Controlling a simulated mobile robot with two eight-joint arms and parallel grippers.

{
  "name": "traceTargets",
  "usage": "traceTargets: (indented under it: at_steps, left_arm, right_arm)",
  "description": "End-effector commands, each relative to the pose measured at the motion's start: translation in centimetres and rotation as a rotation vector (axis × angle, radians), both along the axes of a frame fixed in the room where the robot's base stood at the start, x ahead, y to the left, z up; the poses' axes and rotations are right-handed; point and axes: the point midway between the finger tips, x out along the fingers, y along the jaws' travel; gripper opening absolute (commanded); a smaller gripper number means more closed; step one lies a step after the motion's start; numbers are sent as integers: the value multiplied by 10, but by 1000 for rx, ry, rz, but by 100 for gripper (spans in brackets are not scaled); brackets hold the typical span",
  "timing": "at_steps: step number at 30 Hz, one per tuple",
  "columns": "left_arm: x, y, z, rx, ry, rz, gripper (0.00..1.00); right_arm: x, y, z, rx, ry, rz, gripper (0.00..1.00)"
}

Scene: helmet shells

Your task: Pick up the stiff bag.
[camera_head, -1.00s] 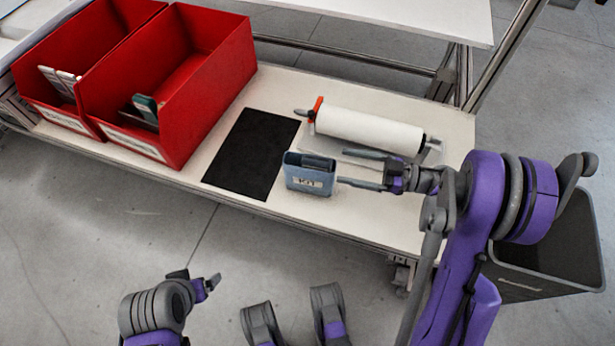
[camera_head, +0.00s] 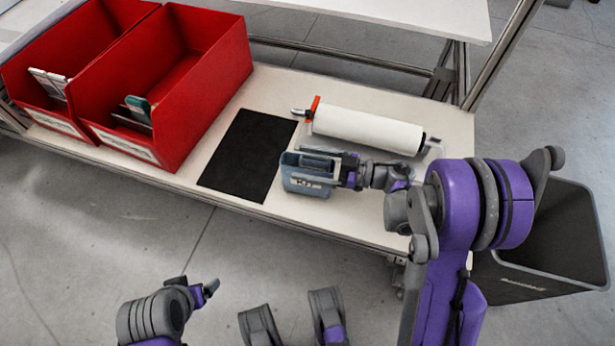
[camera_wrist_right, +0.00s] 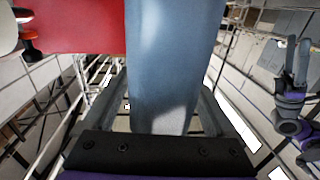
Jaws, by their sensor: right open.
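The stiff bag (camera_head: 306,187) is a small blue-grey, open-topped container with a "KIT" label on its front. It stands upright on the pale bench, just right of the black mat (camera_head: 246,155). My right gripper (camera_head: 318,168) reaches it from the right, with its fingers open on either side of the bag. In the right wrist view the bag (camera_wrist_right: 172,65) fills the space between the two fingers (camera_wrist_right: 165,105); firm contact cannot be made out. My left gripper (camera_head: 208,288) hangs over the floor at lower left, away from the bag; its jaws are unclear.
A white roll (camera_head: 365,130) on a holder lies just behind the right gripper. Two red bins (camera_head: 215,85) (camera_head: 40,120) with items inside stand at the left. A dark waste bin (camera_head: 545,250) stands on the floor at right. A higher shelf (camera_head: 400,15) overhangs the back.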

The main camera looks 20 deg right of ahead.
Motion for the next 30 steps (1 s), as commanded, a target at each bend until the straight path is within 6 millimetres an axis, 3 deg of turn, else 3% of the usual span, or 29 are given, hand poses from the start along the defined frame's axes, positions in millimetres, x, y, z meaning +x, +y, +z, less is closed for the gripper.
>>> traceTargets:
  at_steps: [2,17,30]
  left_arm:
    - [0,0,0,0,0,0,89]
    - [0,0,0,0,0,0,89]
    - [0,0,2,0,0,0,89]
  right_arm:
    - [0,0,0,0,0,0,90]
    - [0,0,0,0,0,0,2]
    - [0,0,4,1,0,0,0]
